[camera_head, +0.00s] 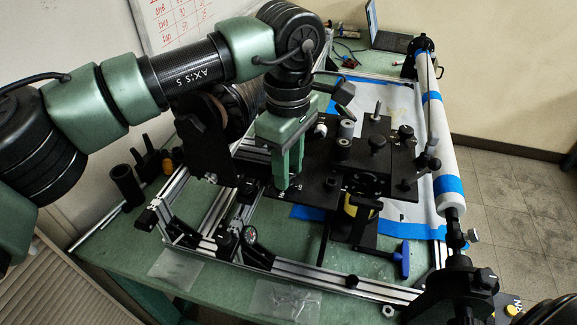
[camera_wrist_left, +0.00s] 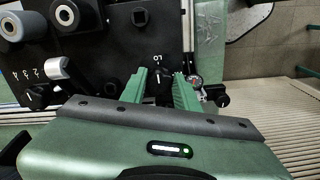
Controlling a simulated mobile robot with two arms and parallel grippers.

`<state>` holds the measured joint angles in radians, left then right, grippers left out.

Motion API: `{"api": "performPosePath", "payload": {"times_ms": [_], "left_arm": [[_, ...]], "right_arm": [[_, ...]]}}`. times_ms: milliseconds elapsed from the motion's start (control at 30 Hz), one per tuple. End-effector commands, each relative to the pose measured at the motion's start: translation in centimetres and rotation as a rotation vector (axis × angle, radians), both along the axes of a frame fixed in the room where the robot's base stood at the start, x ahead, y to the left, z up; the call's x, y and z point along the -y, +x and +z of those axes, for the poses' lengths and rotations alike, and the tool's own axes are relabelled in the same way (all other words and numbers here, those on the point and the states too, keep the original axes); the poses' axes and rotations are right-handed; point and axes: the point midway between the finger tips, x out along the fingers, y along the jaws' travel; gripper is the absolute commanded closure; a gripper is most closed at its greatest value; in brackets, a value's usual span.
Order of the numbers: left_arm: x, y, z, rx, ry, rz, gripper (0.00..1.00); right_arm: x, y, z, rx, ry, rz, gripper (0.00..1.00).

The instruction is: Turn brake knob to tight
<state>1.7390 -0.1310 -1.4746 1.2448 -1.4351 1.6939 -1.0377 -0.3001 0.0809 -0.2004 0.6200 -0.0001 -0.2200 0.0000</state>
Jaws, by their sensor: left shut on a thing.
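My left gripper (camera_head: 283,186) points down at the black plate of the winding rig, with its green fingers close together. In the left wrist view, the gripper (camera_wrist_left: 160,88) is shut on a small black knob (camera_wrist_left: 164,84), taken as the brake knob. White lettering that looks like "LO" stands on the plate just beyond it. Much of the knob is hidden between the fingers, so I cannot tell where its pointer stands. In the head view the fingers hide the knob. My right gripper is not in view.
Another knob (camera_wrist_left: 38,96) with numbers beside it sits left of the fingers in the wrist view. Grey rollers (camera_head: 346,129) stand on the plate close to the gripper. A white tube with blue bands (camera_head: 437,120) runs along the right. A blue-handled tool (camera_head: 403,258) lies in front.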

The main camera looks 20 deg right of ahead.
Motion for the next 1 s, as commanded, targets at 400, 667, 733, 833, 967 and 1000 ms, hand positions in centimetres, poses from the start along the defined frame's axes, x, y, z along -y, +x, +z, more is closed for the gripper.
{"api": "performPosePath", "payload": {"times_ms": [400, 667, 733, 833, 967, 1000], "left_arm": [[0.01, 0.10, 0.23, 0.004, -0.005, -0.064, 1.00], [0.01, 0.11, 0.24, 0.004, -0.005, -0.064, 1.00], [0.00, 0.12, 0.24, 0.004, -0.005, -0.063, 0.55], [-0.01, 0.09, 0.18, 0.003, -0.003, -0.063, 0.47], [-0.02, 0.05, 0.12, 0.002, -0.002, -0.064, 0.47], [-0.01, 0.04, 0.10, 0.001, -0.002, -0.064, 0.47]], "right_arm": [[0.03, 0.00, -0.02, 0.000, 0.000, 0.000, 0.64], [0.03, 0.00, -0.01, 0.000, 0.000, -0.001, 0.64], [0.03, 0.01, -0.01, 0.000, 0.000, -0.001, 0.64], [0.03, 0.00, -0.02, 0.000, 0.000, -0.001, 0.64], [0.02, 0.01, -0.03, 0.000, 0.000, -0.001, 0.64], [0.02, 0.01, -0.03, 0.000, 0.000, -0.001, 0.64]]}}
